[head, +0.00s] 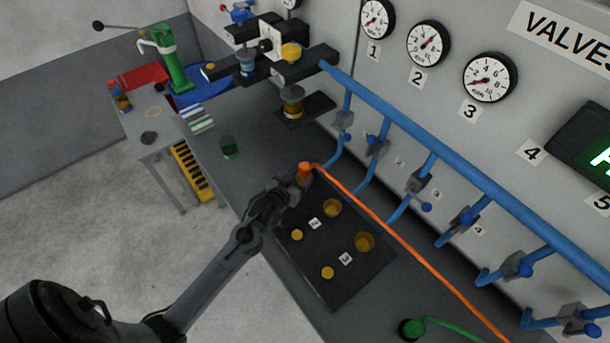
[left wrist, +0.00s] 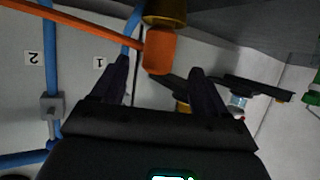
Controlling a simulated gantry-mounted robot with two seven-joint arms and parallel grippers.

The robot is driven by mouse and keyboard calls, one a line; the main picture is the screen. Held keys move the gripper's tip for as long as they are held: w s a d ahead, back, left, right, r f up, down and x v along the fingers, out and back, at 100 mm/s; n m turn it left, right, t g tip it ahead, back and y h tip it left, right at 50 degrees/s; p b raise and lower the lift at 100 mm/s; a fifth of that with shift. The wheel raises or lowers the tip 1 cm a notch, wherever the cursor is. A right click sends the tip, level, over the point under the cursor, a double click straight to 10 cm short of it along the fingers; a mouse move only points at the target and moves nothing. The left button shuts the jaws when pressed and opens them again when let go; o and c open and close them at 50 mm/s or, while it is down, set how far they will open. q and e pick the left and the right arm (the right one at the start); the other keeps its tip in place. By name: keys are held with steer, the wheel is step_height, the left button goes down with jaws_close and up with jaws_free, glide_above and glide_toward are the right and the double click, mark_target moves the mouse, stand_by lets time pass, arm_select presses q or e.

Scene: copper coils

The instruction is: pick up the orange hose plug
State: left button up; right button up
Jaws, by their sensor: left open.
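The orange hose plug (head: 305,170) is at the back corner of the dark tray, with its orange hose running off to the lower right. In the left wrist view the plug (left wrist: 160,52) hangs between and just beyond my fingertips, against a brass-coloured piece (left wrist: 165,12). My left gripper (head: 294,184) reaches the plug from the lower left. It also shows in the left wrist view (left wrist: 161,73), open, with one finger to each side of the plug and visible gaps. My right gripper is in neither view.
The dark tray (head: 318,279) holds several brass-coloured rounds and number tags. Blue pipes with valves (head: 430,145) line the wall on the right. A green plug (head: 411,328) lies near the front.

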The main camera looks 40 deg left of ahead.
mark_target(302, 172)
arm_select(q)
steer(key=shift+x, duration=3.05)
steer(key=shift+r, duration=0.15)
steer(key=c, duration=1.2)
